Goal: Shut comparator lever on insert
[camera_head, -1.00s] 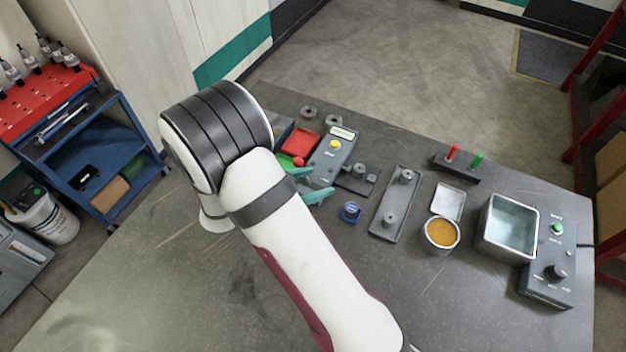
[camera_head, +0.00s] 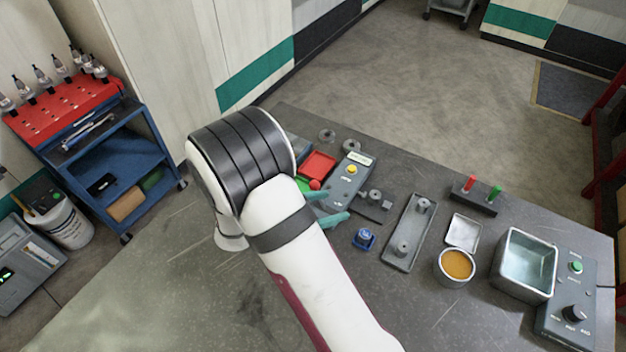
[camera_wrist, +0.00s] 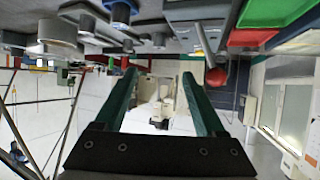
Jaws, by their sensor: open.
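A red ball knob (camera_head: 315,184) shows beside a grey box with a yellow button (camera_head: 351,170). In the wrist view the red ball (camera_wrist: 216,77) sits at the end of a grey rod (camera_wrist: 203,45); this looks like the comparator lever. My gripper (camera_head: 334,204) has green fingers, spread apart and empty, close to the ball. In the wrist view my gripper (camera_wrist: 160,77) has the ball just outside its right finger, not between the fingers. A small dark plate with grey posts (camera_head: 374,202) is beside the box. I cannot tell which part is the insert. My arm hides part of this area.
Red bin (camera_head: 317,164) behind the knob. Blue part (camera_head: 364,239), grey tray with two posts (camera_head: 404,247), cup of orange material (camera_head: 457,265), open metal basin (camera_head: 525,264) and control box (camera_head: 571,300) stand rightward. The table (camera_head: 150,290) is clear at front left.

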